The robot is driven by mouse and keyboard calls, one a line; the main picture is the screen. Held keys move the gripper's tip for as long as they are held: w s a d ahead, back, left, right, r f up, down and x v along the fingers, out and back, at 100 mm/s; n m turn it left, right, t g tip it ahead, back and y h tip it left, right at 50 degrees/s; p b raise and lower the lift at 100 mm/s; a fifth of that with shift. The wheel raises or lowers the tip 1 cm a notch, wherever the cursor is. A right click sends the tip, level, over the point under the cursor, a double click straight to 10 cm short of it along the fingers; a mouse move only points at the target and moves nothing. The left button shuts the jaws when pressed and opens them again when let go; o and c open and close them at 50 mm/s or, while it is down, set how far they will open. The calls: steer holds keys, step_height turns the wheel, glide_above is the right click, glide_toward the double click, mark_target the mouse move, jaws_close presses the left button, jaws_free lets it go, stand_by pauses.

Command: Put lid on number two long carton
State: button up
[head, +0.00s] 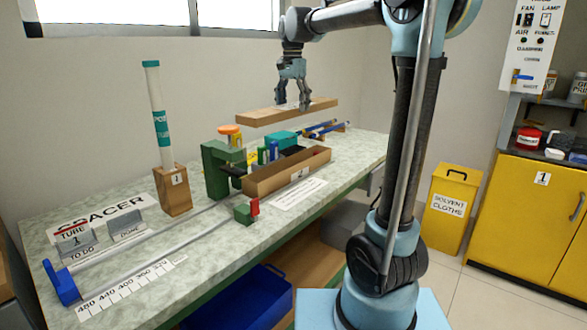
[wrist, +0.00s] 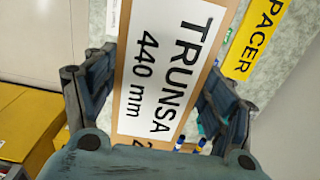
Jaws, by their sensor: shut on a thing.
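The lid (head: 262,117) is a long flat brown piece. In the wrist view the lid (wrist: 121,120) carries a white label reading TRUNSA 440 mm, with a partly hidden figure like a 2 below. My gripper (head: 293,104) is shut on the lid near its middle and holds it level in the air. In the wrist view its fingers stand on both sides of the lid. The long carton (head: 287,178) is an open brown box on the bench, below the lid and apart from it.
A green clamp-like fixture (head: 214,168) stands left of the carton. A wooden block (head: 173,192) marked 1 holds an upright white tube (head: 157,115). Blue rods (head: 322,129) and a teal item (head: 281,140) lie behind the carton. A scale strip (head: 125,287) lies at the bench front.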

glide_toward(291, 158)
steer(key=s+r, duration=0.3)
steer(key=s, duration=0.3)
steer(key=shift+w+d+f, duration=0.1)
steer(key=shift+f, duration=2.55)
steer(key=shift+w+d+f, duration=0.1)
steer(key=shift+f, duration=2.55)
steer(key=o, duration=1)
